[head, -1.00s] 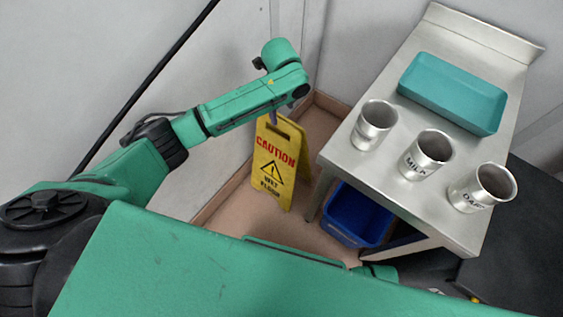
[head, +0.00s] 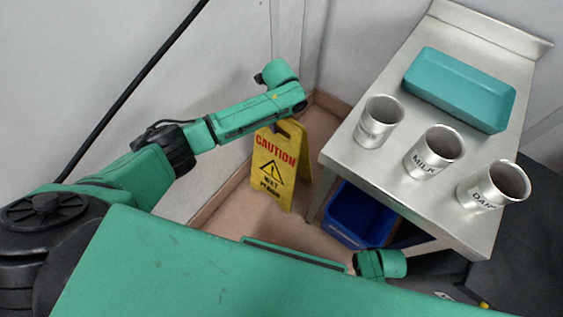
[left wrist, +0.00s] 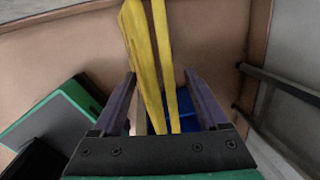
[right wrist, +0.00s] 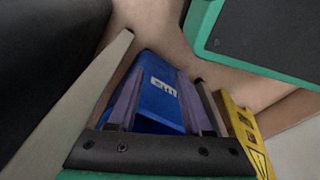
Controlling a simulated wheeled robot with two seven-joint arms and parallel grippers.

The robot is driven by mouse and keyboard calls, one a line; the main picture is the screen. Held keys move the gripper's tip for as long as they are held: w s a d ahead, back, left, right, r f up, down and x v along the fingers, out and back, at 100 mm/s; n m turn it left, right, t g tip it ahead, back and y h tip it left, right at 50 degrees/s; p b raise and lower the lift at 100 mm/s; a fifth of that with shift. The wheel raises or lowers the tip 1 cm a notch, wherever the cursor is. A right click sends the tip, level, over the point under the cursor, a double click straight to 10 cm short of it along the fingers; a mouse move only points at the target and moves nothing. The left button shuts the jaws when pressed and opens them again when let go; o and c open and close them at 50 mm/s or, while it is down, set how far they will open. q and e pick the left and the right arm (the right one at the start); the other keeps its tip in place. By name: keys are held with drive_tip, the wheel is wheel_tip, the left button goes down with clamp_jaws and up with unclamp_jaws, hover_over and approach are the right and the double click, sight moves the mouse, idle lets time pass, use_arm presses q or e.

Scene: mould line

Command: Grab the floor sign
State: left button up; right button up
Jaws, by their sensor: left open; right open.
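The floor sign (head: 275,170) is a yellow folding board marked CAUTION WET FLOOR, standing upright on the floor by the wall in the head view. My left gripper (head: 274,127) is right over its top edge, with the fingers mostly hidden by the arm. In the left wrist view the sign's two yellow panels (left wrist: 163,50) run between the open fingers of that gripper (left wrist: 160,85); I cannot tell whether they touch. My right gripper (right wrist: 165,85) is open and empty above the blue bin, and the sign's edge (right wrist: 240,125) shows to its right.
A steel table (head: 345,155) stands right of the sign, with a teal tray (head: 460,90) and three metal cups, one marked MILK (head: 433,150). The blue bin (head: 358,215) is on the floor under it. The wall is close behind the sign.

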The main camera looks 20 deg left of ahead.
use_arm(q)
drive_tip(key=shift+f, duration=0.1)
clamp_jaws()
idle(1.4)
